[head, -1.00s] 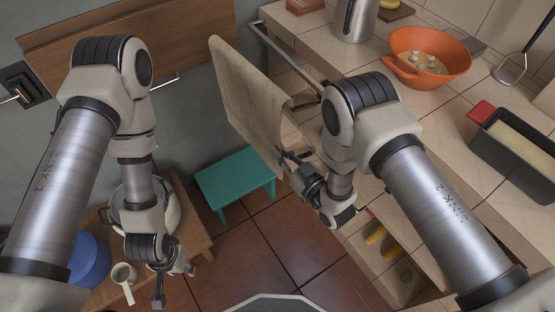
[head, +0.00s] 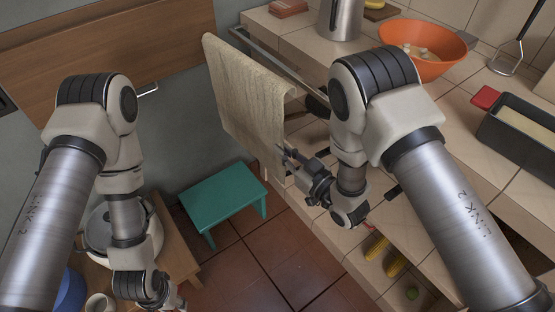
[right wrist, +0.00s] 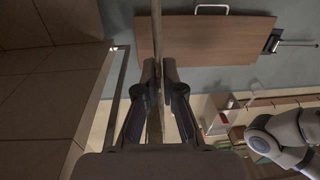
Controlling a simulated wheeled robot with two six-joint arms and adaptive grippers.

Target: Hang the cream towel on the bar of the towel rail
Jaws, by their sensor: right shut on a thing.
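The cream towel (head: 243,100) hangs as a flat sheet in the head view, its upper edge folded over. My right gripper (head: 284,155) is shut on the towel's near side edge. The bar of the towel rail (head: 262,55) runs along the counter front, just right of the towel's upper edge and partly hidden by my right arm. In the right wrist view the towel (right wrist: 156,45) shows edge-on between the fingers (right wrist: 155,75), and the bar (right wrist: 116,95) is to its left, apart from it. My left gripper (head: 172,300) is low at the picture's bottom edge, partly cut off.
A teal stool (head: 222,198) stands on the floor below the towel. The counter holds an orange colander (head: 425,60), a metal jug (head: 342,20) and a dark loaf tin (head: 520,140). A pot (head: 100,230) stands on a wooden table at lower left. A wooden board (head: 110,45) is on the wall.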

